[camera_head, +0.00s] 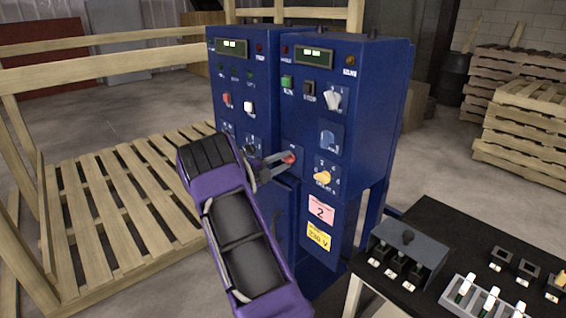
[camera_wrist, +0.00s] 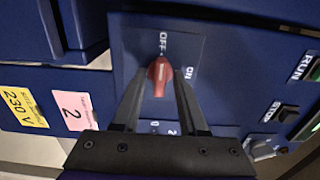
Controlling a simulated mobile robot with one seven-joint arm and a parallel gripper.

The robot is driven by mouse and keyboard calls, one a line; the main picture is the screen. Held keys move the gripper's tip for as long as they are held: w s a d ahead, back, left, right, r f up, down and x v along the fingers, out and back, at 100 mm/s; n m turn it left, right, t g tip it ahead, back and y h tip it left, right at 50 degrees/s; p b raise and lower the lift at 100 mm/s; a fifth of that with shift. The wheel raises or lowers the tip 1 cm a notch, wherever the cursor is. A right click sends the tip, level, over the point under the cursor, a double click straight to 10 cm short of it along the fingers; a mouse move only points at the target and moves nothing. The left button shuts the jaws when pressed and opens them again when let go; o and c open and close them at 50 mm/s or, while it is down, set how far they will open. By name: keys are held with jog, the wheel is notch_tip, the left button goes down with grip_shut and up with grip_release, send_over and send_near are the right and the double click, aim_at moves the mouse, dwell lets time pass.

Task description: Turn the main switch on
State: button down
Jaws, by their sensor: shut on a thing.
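The main switch is a red knob (camera_head: 289,159) on the blue control cabinet's front, at the lower left of the right-hand panel. In the wrist view the red knob (camera_wrist: 160,76) sits on a blue plate marked OFF and ON. Its narrow end points up towards OFF, with ON to its right. My gripper (camera_head: 283,161) reaches the panel from the front. In the wrist view my gripper (camera_wrist: 159,90) has one finger on each side of the knob and is shut on it. The fingers hide part of the plate's lower marks.
A yellow knob (camera_head: 322,177) and a blue knob (camera_head: 327,139) are close to the right of the switch. A black table (camera_head: 457,238) with switch boxes stands at the lower right. Wooden pallets (camera_head: 120,200) lie left of the cabinet, with others stacked at the far right (camera_head: 520,110).

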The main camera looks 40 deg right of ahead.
jog(key=m+b, duration=0.1)
jog(key=m, duration=0.3)
jog(key=shift+m, duration=0.4)
jog(key=m+b, duration=0.1)
jog(key=m, duration=0.3)
jog(key=shift+f+m, duration=0.1)
jog(key=shift+m, duration=0.2)
jog(key=shift+m+b, duration=2.35)
jog(key=shift+m, duration=1.85)
jog(key=c, duration=0.8)
grip_release()
